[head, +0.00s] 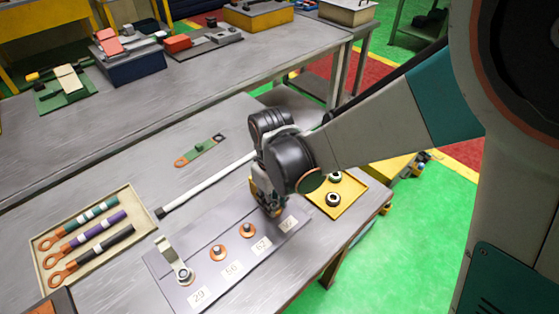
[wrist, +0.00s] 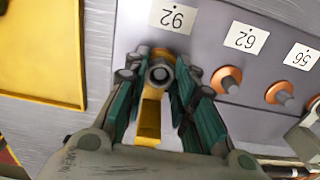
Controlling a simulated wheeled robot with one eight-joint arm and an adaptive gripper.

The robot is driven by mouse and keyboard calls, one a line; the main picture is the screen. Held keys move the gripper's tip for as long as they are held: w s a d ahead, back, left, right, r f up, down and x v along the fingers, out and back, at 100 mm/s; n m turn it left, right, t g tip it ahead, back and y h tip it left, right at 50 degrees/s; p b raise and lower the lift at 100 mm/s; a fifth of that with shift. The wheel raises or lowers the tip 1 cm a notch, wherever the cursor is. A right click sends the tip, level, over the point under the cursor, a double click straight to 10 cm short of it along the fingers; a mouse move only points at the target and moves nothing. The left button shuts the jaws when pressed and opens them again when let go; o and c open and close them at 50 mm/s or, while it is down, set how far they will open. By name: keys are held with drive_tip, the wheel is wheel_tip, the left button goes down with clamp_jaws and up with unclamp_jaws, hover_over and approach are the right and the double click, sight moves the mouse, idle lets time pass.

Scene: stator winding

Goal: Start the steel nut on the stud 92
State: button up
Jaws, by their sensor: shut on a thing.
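My gripper (wrist: 158,82) is shut on the steel nut (wrist: 160,72), a grey ring with a dark centre. In the head view my gripper (head: 268,208) points down at the right end of the grey stud panel (head: 215,255), close to the label 92 (head: 289,224). In the wrist view the label 92 (wrist: 172,17) is just beyond the fingertips. Stud 92 is hidden behind the nut and fingers, so I cannot tell whether nut and stud touch. A yellow strip (wrist: 148,122) shows between the fingers.
Studs with copper-coloured rings stand at 62 (wrist: 228,80) and 56 (wrist: 280,93). A metal clip (head: 175,262) stands near label 29 (head: 198,295). A yellow tray (head: 352,190) with nuts lies right of my gripper. A white rod (head: 205,185) and a tray of cable lugs (head: 130,198) lie left.

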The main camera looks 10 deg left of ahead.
drive_tip(key=m, duration=0.6)
drive_tip(key=shift+f+b, duration=0.1)
drive_tip(key=shift+b, duration=0.3)
drive_tip(key=o, duration=1.1)
drive_tip(key=shift+o, duration=0.2)
drive_tip(key=shift+r+p, duration=2.55)
drive_tip(key=shift+r, duration=1.05)
